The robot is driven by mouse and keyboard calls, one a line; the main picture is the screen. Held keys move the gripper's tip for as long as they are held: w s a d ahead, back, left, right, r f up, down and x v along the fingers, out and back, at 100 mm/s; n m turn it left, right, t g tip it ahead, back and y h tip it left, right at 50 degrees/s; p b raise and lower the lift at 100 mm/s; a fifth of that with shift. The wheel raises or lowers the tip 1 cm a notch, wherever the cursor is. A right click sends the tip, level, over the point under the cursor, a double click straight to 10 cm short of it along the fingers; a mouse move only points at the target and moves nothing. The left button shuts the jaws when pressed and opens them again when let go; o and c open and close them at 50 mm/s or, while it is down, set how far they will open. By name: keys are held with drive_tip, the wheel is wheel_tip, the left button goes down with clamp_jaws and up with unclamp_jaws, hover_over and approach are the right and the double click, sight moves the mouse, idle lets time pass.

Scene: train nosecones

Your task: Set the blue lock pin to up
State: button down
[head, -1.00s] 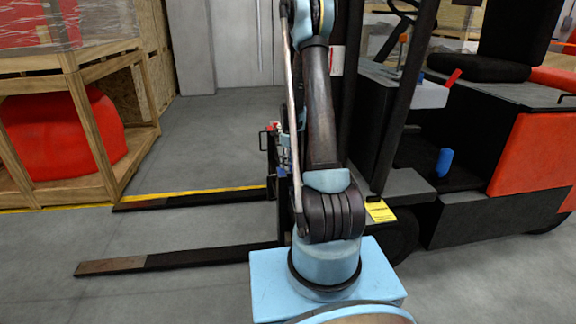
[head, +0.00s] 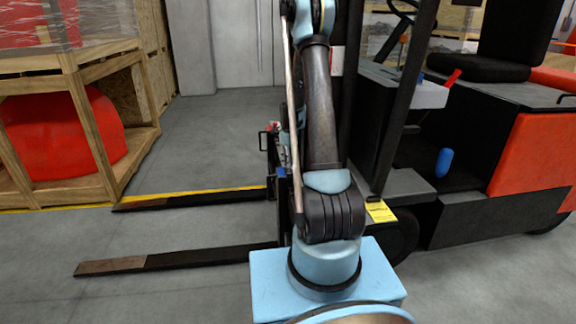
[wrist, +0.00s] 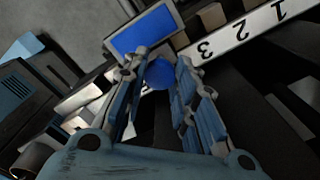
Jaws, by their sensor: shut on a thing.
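The blue lock pin shows in the wrist view as a round blue knob (wrist: 158,74) between my two fingers. My gripper (wrist: 161,62) is closed around it, with a finger on either side. The pin's shaft is hidden, so I cannot tell how high it stands. A blue rectangular plate (wrist: 145,30) with a pale frame lies just beyond the fingertips.
A white strip with numbers (wrist: 237,32) runs at the upper right of the wrist view. The head view shows the forklift (head: 480,215), its two forks (head: 195,258), and a wooden crate (head: 135,95) with red contents at left.

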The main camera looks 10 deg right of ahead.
drive_tip(key=shift+r, duration=0.95)
drive_tip(key=c, duration=1.2)
unclamp_jaws()
drive_tip(key=shift+c, duration=0.2)
drive_tip(key=shift+r, duration=0.1)
wheel_tip(320, 180, up, 12)
